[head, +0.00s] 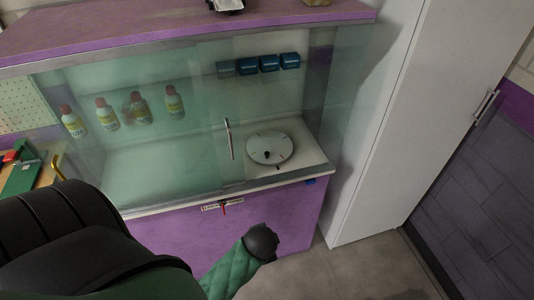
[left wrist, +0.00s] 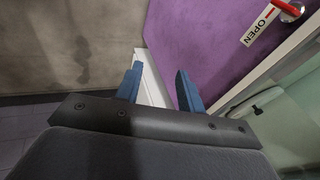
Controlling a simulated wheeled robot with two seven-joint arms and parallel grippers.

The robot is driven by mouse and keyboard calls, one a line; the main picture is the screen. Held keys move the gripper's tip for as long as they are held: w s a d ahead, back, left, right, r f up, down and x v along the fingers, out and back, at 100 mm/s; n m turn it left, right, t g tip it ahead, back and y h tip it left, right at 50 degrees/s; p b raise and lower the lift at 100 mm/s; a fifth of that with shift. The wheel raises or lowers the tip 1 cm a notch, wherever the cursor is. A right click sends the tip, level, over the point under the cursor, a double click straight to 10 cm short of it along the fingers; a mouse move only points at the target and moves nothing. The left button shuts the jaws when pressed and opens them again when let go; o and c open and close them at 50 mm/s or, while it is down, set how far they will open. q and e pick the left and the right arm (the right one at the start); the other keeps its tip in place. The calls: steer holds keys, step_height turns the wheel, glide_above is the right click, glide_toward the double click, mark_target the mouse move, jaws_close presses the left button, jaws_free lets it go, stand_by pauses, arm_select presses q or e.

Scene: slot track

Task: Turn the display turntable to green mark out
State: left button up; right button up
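The display turntable (head: 270,147) is a pale round disc with small dark marks on the right part of the cabinet floor. A dark knob-like piece is on its near side, and a small dark mark lies just in front; I cannot make out a green mark. My left gripper (left wrist: 157,88) shows two blue fingers spread apart, with nothing between them, in front of the purple lower panel. In the head view its fingers cannot be made out; a green arm link with a black end shows low in the middle. My right gripper is not in view.
A glass door with an upright handle (head: 229,139) stands left of the turntable; the part before the turntable looks uncovered. A red key-like piece with an OPEN label (left wrist: 257,25) is on the front. Several bottles (head: 140,107) and blue boxes (head: 269,64) are inside. A tall white cabinet (head: 372,150) stands right.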

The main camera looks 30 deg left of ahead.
arm_select(q)
steer(key=w+a+r+m+t+y, duration=0.1)
steer(key=w+a+r+m+y, duration=0.1)
steer(key=w+a+m, duration=0.4)
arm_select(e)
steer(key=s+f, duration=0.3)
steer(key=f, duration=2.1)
arm_select(q)
steer(key=m+t+y, duration=0.4)
steer(key=m+y, duration=0.2)
steer(key=m, duration=0.7)
glide_toward(268, 154)
steer(key=x, duration=0.3)
steer(key=shift+s, duration=0.1)
steer(key=shift+w+a+p, duration=0.3)
steer(key=shift+w+a, duration=0.05)
steer(key=shift+w, duration=0.05)
steer(key=p+x, duration=0.2)
steer(key=x, duration=0.3)
steer(key=shift+w+a+f, duration=0.1)
steer(key=shift+a+f, duration=0.05)
steer(key=shift+f, duration=0.05)
steer(key=shift+x, duration=0.75)
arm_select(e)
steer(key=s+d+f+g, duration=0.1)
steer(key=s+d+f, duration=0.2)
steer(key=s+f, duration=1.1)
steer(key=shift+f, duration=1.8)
arm_select(q)
steer(key=shift+f, duration=0.1)
